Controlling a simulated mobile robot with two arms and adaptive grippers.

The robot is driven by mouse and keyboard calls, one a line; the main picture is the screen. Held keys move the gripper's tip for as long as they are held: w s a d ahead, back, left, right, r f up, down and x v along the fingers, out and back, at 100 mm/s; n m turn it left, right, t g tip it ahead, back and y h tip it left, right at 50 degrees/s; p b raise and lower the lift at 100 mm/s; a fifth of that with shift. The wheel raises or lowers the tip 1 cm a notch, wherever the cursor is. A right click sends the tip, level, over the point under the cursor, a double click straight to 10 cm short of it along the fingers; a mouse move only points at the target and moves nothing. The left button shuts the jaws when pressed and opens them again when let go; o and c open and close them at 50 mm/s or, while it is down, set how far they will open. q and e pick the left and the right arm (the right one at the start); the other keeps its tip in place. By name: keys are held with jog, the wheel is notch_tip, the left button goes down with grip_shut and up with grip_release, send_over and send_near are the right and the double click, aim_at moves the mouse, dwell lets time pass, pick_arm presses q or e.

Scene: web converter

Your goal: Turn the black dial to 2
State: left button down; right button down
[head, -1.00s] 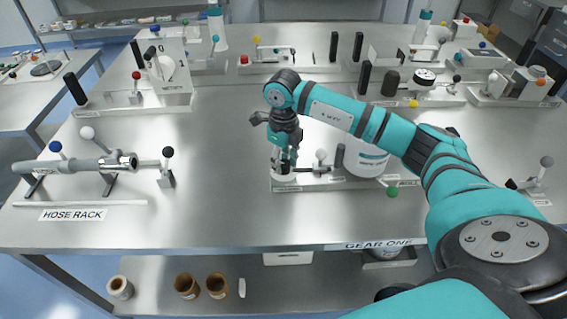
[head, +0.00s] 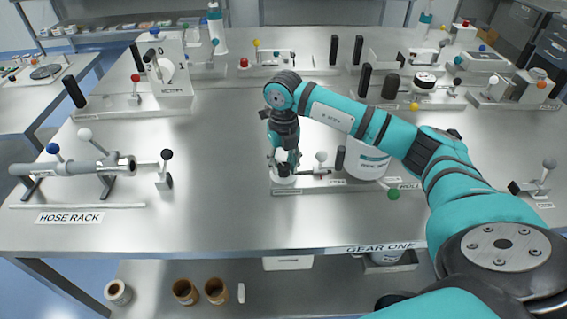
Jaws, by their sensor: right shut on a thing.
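My right gripper (head: 284,164) points down over a small round white base (head: 283,179) at the left end of a low fixture plate (head: 320,186) near the middle of the table. It is shut on a small dark part on top of that base, which I take to be the black dial. The fingers hide most of this part, and I cannot read any numbers or pointer on it. A short dark bar (head: 308,171) reaches right from the base. My left gripper is not in view.
A white drum (head: 366,160) and a green-knobbed lever (head: 393,194) stand right of the gripper. A hose rack (head: 72,167) is at the left. Several fixtures line the back, including a white panel (head: 172,70). The table centre-left is clear.

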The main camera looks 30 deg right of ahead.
aim_at(284, 165)
jog(key=shift+r, duration=0.1)
jog(key=c, duration=0.9)
grip_release()
jog(key=shift+w, duration=0.1)
jog(key=shift+c, duration=0.2)
notch_tip(284, 165, up, 12)
